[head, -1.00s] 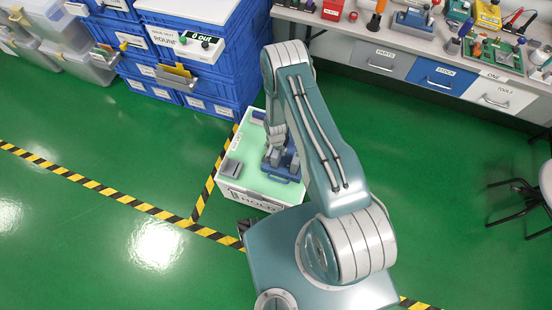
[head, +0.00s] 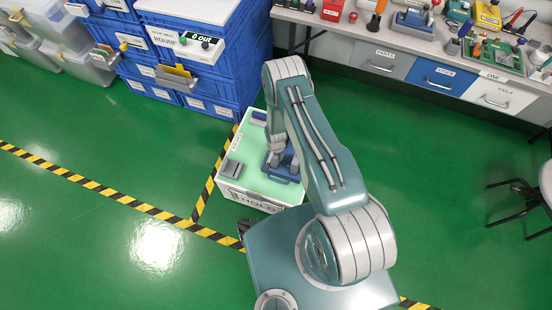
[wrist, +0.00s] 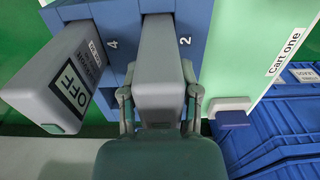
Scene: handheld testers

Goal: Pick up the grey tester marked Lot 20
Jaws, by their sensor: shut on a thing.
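My gripper (wrist: 159,95) is shut on a grey tester (wrist: 160,60) in the wrist view, one finger on each side. That tester is at the blue rack (wrist: 205,30), beside the mark 2; I cannot tell whether it is still seated. No lot mark shows on its visible faces. A second grey tester (wrist: 60,85) leans to the left by the mark 4, with an OFF label and small print I cannot read. In the head view my arm partly hides the blue rack (head: 287,172) and the testers.
The rack stands on a pale green cart top (head: 255,183). A grey block (head: 231,168) lies at its left, and a white and blue piece (wrist: 230,110) sits near the cart edge. Blue crates (head: 185,60) stand behind; a cluttered bench (head: 400,37) is at the back right.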

